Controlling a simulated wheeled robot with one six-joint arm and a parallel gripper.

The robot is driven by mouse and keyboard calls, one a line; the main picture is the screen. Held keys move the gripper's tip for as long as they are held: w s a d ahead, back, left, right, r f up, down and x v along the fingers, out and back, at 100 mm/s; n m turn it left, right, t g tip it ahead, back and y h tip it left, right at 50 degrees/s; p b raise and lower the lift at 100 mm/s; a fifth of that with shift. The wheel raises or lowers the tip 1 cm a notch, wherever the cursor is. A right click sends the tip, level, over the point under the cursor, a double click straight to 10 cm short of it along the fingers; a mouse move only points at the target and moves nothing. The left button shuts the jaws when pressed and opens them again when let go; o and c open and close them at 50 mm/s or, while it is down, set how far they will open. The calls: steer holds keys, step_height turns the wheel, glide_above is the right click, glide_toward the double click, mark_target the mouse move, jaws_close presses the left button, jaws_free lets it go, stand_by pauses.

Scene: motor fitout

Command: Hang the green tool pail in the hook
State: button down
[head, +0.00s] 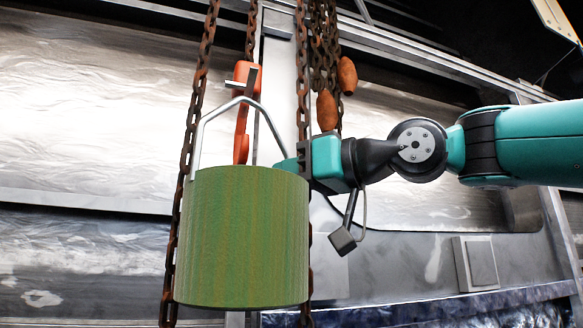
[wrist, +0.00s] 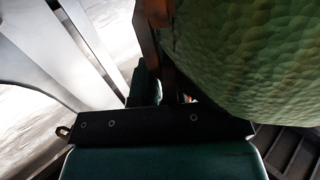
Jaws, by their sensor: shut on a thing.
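The green tool pail (head: 242,238) hangs upright in the middle of the head view, with its grey wire handle (head: 198,135) standing up in a peak. The orange-red hook (head: 241,135) hangs behind the pail. The top of the handle overlaps the hook in the picture; I cannot tell whether it sits in the hook. My gripper (head: 291,166) comes from the right and is shut on the pail at its upper right edge; the fingertips are partly hidden. In the wrist view the pail (wrist: 255,55) fills the upper right, beside my gripper (wrist: 160,85).
Rusty chains (head: 197,95) hang on both sides of the hook. Two orange-brown wooden-looking grips (head: 327,110) hang on the chains just above my gripper. Behind are a metal frame and pale panels (head: 90,110). The space left of the chains looks free.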

steer(key=w+a+f, duration=0.2)
steer(key=w+f, duration=0.2)
steer(key=w, duration=0.4)
steer(key=shift+w+a+f+p, duration=0.25)
steer(key=shift+p, duration=0.15)
stand_by(0.9)
stand_by(0.6)
steer(key=c, duration=1.1)
jaws_free()
steer(key=shift+c, duration=0.2)
steer(key=shift+f, duration=0.1)
steer(key=shift+d, duration=0.1)
